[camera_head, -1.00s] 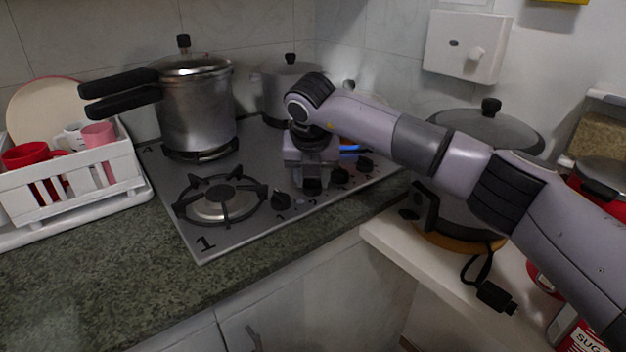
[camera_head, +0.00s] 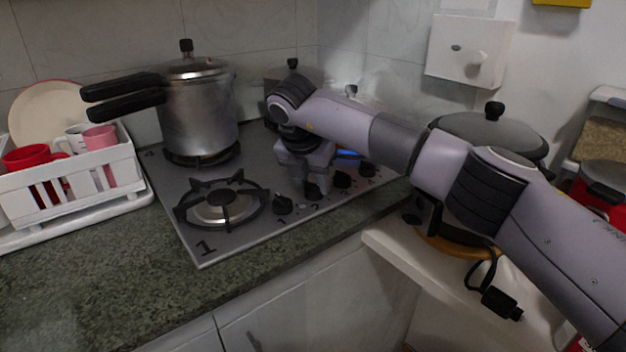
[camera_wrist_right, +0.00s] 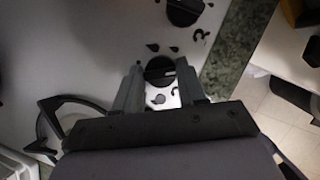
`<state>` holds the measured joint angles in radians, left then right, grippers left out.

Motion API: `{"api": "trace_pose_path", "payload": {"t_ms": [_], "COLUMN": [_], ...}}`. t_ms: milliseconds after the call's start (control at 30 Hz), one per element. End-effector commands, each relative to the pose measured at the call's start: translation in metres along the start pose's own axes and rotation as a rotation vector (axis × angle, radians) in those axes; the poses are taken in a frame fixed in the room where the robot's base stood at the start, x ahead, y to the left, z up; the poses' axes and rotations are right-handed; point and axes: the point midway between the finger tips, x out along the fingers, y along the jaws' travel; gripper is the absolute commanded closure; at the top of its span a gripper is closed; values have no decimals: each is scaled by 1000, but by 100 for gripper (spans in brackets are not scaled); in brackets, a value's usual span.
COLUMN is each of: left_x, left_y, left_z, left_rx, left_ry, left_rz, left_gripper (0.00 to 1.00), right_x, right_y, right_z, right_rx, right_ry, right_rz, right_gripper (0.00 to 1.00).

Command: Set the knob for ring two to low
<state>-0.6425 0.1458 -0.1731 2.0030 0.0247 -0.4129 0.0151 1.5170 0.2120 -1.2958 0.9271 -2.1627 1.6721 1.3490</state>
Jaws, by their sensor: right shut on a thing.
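The stove (camera_head: 225,245) has a row of black knobs along its front right edge. My right gripper (camera_head: 312,186) points down at the second knob from the near end (camera_head: 313,193), which is the ring two knob. In the right wrist view this black knob (camera_wrist_right: 160,68) sits between the two fingers of my right gripper (camera_wrist_right: 160,80), which is shut on it. A numeral that looks like 2 is printed beside it. The knob's exact setting is hard to read. My left gripper is not in view.
The near knob (camera_head: 282,204) and two farther knobs (camera_head: 342,179) flank the gripper. A pressure cooker (camera_head: 198,110) stands on the back left ring. Ring 1's burner (camera_head: 222,203) is bare. A white dish rack (camera_head: 80,185) stands left.

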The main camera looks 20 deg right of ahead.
Motion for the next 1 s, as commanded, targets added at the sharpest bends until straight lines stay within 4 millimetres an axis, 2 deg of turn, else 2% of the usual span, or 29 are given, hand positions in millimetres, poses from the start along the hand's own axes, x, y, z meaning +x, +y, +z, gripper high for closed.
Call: {"api": "trace_pose_path", "payload": {"t_ms": [167,200,267,533,633,1000], "left_x": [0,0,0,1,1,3], "left_y": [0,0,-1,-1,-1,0], "left_z": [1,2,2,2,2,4], "left_rx": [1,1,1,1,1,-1], "left_ry": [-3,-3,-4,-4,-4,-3], "left_rz": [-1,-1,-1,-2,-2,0], "left_gripper": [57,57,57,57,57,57], "right_x": [-1,-1,-1,-1,-6,-62], "right_y": [0,0,0,0,0,1], "right_z": [1,1,1,0,0,1], "right_rx": [4,4,3,1,1,1], "right_ry": [-1,-2,-1,-1,-1,-3], "right_rz": [1,1,1,1,3,3], "right_gripper": [90,50,34,34,34,34]}}
